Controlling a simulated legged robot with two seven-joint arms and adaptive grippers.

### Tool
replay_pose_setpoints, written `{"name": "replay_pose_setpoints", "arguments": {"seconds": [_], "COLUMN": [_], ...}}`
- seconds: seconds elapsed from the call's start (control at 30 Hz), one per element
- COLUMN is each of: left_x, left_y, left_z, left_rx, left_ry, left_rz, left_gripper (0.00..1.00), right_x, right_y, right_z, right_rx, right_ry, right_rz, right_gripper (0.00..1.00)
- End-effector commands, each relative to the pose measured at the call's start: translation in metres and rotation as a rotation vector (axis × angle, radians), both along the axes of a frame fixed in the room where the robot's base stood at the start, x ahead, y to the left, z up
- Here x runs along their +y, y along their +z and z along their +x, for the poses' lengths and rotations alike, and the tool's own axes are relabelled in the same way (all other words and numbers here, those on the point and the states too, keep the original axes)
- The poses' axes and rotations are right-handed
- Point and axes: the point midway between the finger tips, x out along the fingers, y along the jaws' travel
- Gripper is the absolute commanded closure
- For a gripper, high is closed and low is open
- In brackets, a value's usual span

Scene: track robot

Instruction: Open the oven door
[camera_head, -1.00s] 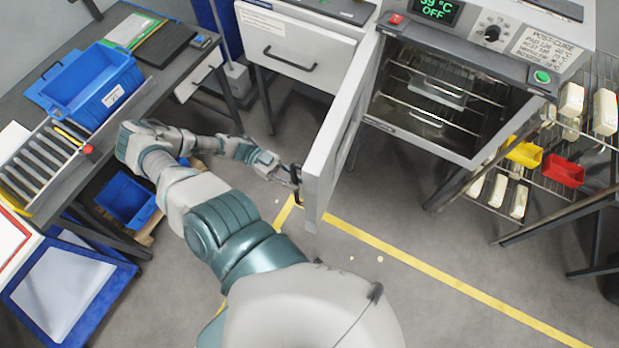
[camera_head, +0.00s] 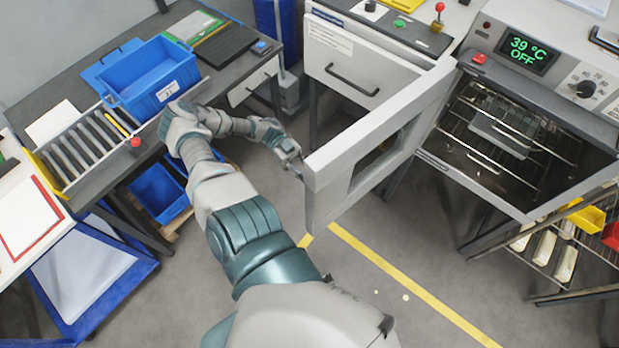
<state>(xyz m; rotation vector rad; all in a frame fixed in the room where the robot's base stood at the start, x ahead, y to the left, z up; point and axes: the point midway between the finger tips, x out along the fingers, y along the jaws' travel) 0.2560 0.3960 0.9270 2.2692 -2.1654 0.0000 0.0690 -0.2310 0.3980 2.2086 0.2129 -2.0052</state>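The oven (camera_head: 550,45) stands at the upper right, its display reading 39 °C OFF. Its door (camera_head: 335,172) is swung wide open to the left, hinged at the oven's left side, with a window in its panel. The oven cavity (camera_head: 500,140) shows wire racks with a metal tray on them. My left gripper (camera_head: 294,163) is at the door's free edge, on its left side. Its fingertips are partly hidden by the door, and I cannot tell whether they hold the handle, which is out of sight. My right gripper is not in view.
A drawer cabinet (camera_head: 345,75) stands behind the open door. A dark bench with a blue bin (camera_head: 150,75) and a slotted rack (camera_head: 85,150) is at the left. A rack with yellow and red bins (camera_head: 587,218) is at right. The floor in front is clear.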

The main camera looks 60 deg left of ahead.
Motion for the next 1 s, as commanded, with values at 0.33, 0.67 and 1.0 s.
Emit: {"name": "replay_pose_setpoints", "arguments": {"seconds": [0.33,0.67,1.0], "left_x": [-0.007,0.017,0.089], "left_y": [0.003,0.0,0.001], "left_z": [0.001,0.001,-0.001], "left_rx": [-0.003,-0.003,-0.005], "left_ry": [0.0,0.004,0.005], "left_rz": [0.005,0.001,0.001], "left_gripper": [0.57,0.57,0.57], "right_x": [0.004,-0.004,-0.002], "right_y": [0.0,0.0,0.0], "right_z": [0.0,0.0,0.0], "right_rx": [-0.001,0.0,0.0], "right_ry": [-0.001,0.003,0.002], "right_rz": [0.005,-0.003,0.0], "right_gripper": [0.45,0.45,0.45]}}
